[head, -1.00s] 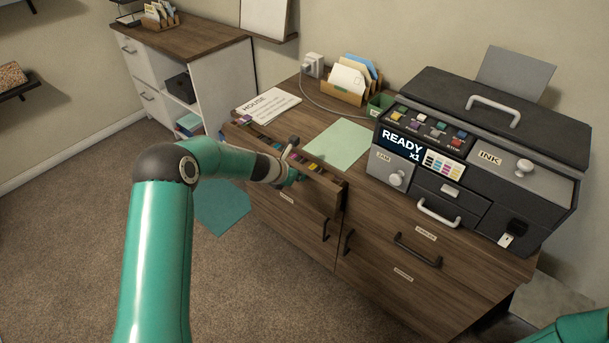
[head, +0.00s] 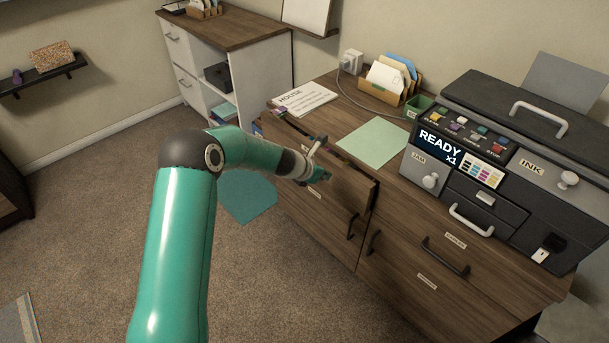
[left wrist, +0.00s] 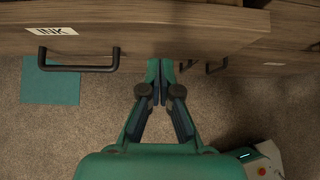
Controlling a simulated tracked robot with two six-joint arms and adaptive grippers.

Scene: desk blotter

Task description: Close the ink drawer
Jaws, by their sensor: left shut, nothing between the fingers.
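The ink drawer (head: 350,191) is the upper left drawer of the brown wooden cabinet. It stands partly open, with a narrow strip of its coloured contents showing behind the front. In the left wrist view its wooden front (left wrist: 190,35) spans the top, with an INK label (left wrist: 52,31) and a dark bar handle (left wrist: 75,67) at left. My left gripper (head: 326,177) is at the drawer front, shut and empty. In the left wrist view its fingertips (left wrist: 160,68) meet at the front's lower edge, right of the handle; contact cannot be told. My right gripper is out of view.
A black printer (head: 500,170) stands on the cabinet top at right. A green sheet (head: 373,142), a HOUSE paper (head: 304,99) and a letter holder (head: 390,85) lie behind the drawer. A teal mat (head: 247,199) is on the floor. The carpet in front is clear.

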